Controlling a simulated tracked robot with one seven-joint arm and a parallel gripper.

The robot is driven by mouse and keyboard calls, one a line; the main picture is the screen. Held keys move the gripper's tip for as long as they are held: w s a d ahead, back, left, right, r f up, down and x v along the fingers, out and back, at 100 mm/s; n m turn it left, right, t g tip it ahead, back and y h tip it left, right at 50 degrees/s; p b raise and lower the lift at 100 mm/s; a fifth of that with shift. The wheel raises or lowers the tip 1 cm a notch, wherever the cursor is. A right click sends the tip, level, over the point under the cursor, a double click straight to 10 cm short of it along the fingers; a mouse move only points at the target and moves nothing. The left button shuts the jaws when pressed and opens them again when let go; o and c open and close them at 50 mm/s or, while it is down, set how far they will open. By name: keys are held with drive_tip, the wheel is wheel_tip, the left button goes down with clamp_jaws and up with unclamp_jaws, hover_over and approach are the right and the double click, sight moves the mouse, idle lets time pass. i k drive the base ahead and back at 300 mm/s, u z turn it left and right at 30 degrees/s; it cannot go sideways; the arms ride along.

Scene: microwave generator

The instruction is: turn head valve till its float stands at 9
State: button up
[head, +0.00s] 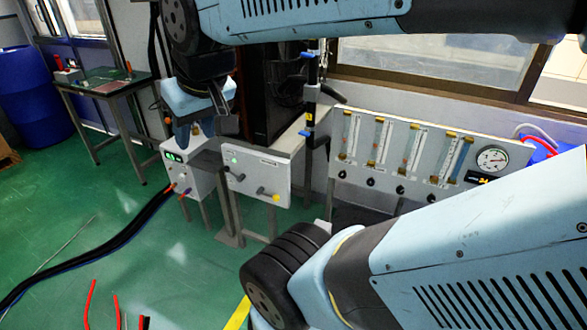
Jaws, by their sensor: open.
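A white flowmeter panel (405,130) stands at the right below the window. It carries several upright glass tubes (382,142) and a row of dark valve knobs (370,181) beneath them. I cannot read the labels, scales or float heights, so I cannot tell which is the head valve. My gripper (193,132) hangs at the left of centre, pointing down, in front of the white boxes. It is open and well apart from the flowmeter panel. My own arm covers the panel's lower right part.
A round pressure gauge (492,159) sits at the panel's right end. A white control box (257,173) and a smaller box with green displays (188,164) stand near my gripper. Black cables (110,245) cross the green floor. A table (103,83) and blue barrel (32,95) are at left.

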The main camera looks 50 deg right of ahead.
sight(342, 174)
drive_tip(key=u, duration=0.35)
drive_tip(key=k, duration=1.8)
drive_tip(key=z, duration=0.75)
drive_tip(key=i, duration=1.2)
drive_tip(key=u, duration=0.05)
